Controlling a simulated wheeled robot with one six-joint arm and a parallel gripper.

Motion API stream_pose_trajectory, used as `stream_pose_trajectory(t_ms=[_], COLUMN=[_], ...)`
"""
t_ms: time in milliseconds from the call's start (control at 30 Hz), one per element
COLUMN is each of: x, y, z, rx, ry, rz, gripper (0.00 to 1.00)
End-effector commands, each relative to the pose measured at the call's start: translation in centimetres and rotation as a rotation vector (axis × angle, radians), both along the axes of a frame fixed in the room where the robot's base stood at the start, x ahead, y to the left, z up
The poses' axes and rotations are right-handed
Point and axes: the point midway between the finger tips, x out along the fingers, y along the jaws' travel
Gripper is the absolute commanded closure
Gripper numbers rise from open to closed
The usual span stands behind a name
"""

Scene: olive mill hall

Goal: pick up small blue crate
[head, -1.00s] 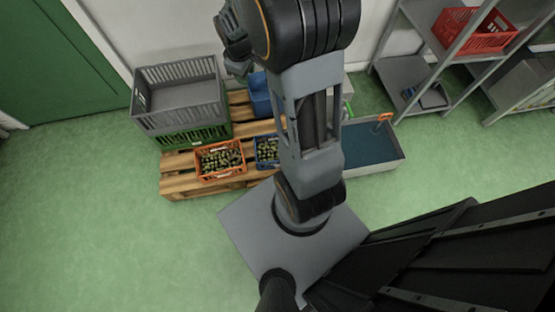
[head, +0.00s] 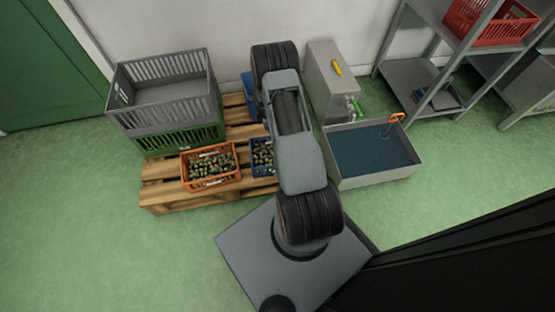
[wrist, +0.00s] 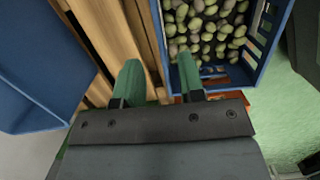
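The small blue crate (head: 263,172) holds green and dark olives and stands on the wooden pallet, partly hidden by my arm in the head view. In the wrist view the blue crate (wrist: 273,50) fills the upper right, with olives inside. My gripper (wrist: 158,76) is open, with its two green fingers apart and nothing held. The right finger overlaps the near left part of the crate in the picture, and the left finger is over the pallet slats. I cannot tell whether the fingers touch the crate. My gripper is hidden in the head view.
An orange crate of olives (head: 211,183) stands left of it on the pallet (head: 158,171). A grey crate (head: 160,115) sits on a green one (head: 185,140). Another blue container (head: 249,92) is behind. A water-filled tub (head: 372,184) and grey cabinet (head: 333,75) stand right.

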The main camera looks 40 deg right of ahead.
Motion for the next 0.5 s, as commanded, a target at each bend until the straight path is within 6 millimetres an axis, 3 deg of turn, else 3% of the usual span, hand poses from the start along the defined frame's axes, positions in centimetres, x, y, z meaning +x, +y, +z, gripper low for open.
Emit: stream_pose_trajectory(t_ms=[100, 500], x=[-0.1, -0.3], y=[-0.2, -0.5], z=[-1.9, -3.9], rx=[0.000, 0.000], ry=[0.001, 0.000], rz=[0.000, -0.001], gripper=[0.64, 0.64])
